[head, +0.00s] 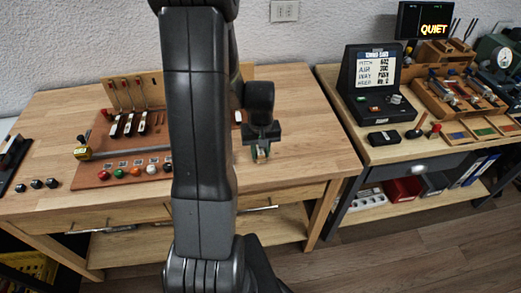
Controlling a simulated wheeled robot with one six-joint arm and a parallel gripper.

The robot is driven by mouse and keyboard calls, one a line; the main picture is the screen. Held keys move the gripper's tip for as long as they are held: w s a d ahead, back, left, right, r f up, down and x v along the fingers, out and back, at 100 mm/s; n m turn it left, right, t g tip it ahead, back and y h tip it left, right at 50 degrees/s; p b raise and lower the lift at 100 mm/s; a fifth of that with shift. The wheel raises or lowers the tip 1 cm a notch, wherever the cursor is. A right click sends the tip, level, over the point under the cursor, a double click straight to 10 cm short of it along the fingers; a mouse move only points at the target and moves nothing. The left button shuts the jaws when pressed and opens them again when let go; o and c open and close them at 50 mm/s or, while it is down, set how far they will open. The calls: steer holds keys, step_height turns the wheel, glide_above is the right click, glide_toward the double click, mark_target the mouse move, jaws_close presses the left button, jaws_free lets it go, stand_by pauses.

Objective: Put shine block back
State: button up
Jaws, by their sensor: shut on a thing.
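My gripper (262,146) hangs in the air in front of the right part of the left workbench, pointing down. It is shut on a small block (261,154) with pale, green and orange-brown parts, which I take to be the shine block. The fingers hide much of it, and it is too small to make out in detail. On the right bench, a wooden tray (458,138) holds flat orange, green and red inserts. I cannot tell from this view where the block belongs.
The left workbench (293,118) has bare wood on its right side. Its red-brown board (128,180) carries coloured knobs and hammer parts. A gap separates the benches. On the right bench stand a black display unit (372,80), a dark box (383,138) and a wooden tool rack (440,95).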

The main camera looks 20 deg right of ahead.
mark_target(261, 151)
steer(key=shift+f, duration=0.2)
steer(key=o, duration=0.9)
steer(key=shift+r, duration=0.1)
step_height(261, 151, up, 12)
steer(key=shift+r, duration=0.15)
